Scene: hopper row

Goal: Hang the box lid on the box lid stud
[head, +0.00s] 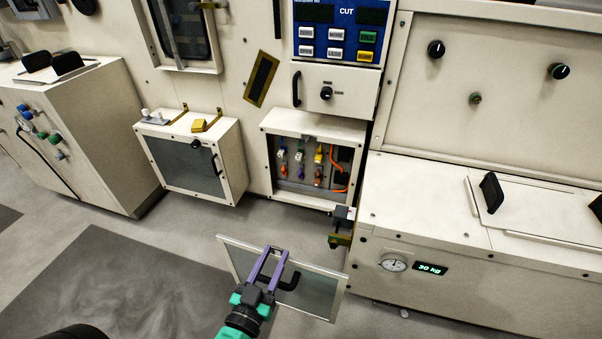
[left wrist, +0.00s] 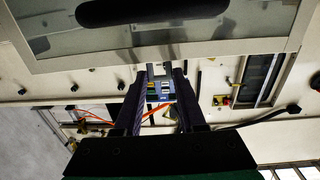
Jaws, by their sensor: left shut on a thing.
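The box lid (head: 318,292) is a grey panel with a pale frame and a black handle, held tilted above the floor, low in the middle of the head view. My left gripper (head: 277,249) has its purple fingers against the lid, beside the handle, and is shut on it. Exactly where the fingers grip is hard to see. In the left wrist view, the lid (left wrist: 190,45) fills the top, and the fingertips (left wrist: 160,72) are at its edge. I cannot surely make out the box lid stud. My right gripper is not in view.
An open box (head: 312,126) with coloured connectors and an orange cable is on the wall beyond the lid. A black and brass fitting (head: 341,228) juts out near the lid's upper right. A closed box (head: 187,172) stands left, a scale cabinet (head: 480,280) right. Floor is clear to the left.

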